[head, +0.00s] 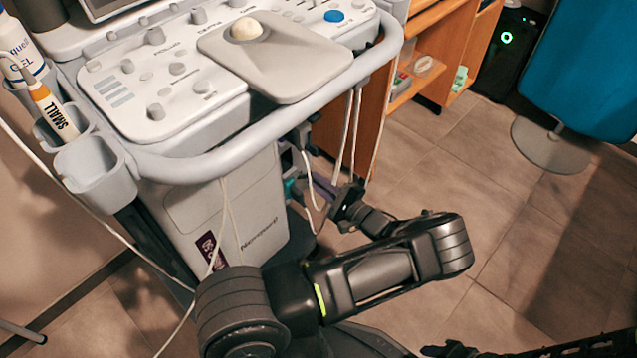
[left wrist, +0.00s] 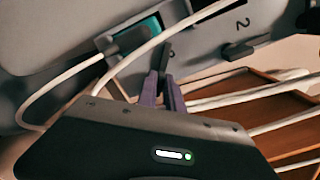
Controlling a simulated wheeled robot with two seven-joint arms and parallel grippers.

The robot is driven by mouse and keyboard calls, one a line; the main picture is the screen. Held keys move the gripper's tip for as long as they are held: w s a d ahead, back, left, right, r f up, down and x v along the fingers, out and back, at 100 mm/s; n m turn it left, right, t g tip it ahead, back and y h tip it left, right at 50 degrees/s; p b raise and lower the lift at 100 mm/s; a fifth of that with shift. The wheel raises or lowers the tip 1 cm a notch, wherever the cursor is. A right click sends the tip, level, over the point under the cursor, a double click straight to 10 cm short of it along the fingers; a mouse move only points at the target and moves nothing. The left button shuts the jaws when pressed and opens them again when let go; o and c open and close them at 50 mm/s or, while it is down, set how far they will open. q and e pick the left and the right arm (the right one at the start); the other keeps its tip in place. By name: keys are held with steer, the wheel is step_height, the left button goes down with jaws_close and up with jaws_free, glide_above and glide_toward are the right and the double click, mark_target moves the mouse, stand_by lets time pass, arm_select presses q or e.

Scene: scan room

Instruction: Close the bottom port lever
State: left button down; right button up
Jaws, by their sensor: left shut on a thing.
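The ultrasound machine (head: 262,195) stands at the left in the head view, with its port side facing right. My left gripper (head: 318,184) reaches that side below the console rim. In the left wrist view its purple fingers (left wrist: 163,80) are shut on a small dark port lever (left wrist: 167,58). Much of the lever is hidden between the fingers. A second dark lever (left wrist: 240,50) sits to the right, near a printed "2". A teal-lit connector (left wrist: 148,26) with a dark plug is at the upper left. A dark part at the bottom right in the head view seems to be my right gripper (head: 455,349).
White cables (left wrist: 75,70) hang around the ports and pass close to my left fingers. The console handle rim (head: 290,125) overhangs the port side. A wooden shelf (head: 440,75) stands behind. Floor tiles (head: 530,220) to the right are clear.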

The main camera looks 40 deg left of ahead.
arm_select(q)
steer(key=shift+s+f+n+b, duration=0.1)
steer(key=shift+n+b, duration=0.3)
steer(key=shift+n, duration=1.45)
steer(key=shift+f+n+b, duration=0.1)
steer(key=shift+n+b, duration=0.25)
steer(key=shift+n, duration=1.5)
steer(key=c, duration=1.5)
jaws_free()
steer(key=shift+d, duration=0.1)
steer(key=d, duration=0.5)
steer(key=d+p, duration=0.1)
steer(key=d, duration=0.1)
steer(key=shift+s+d, duration=0.3)
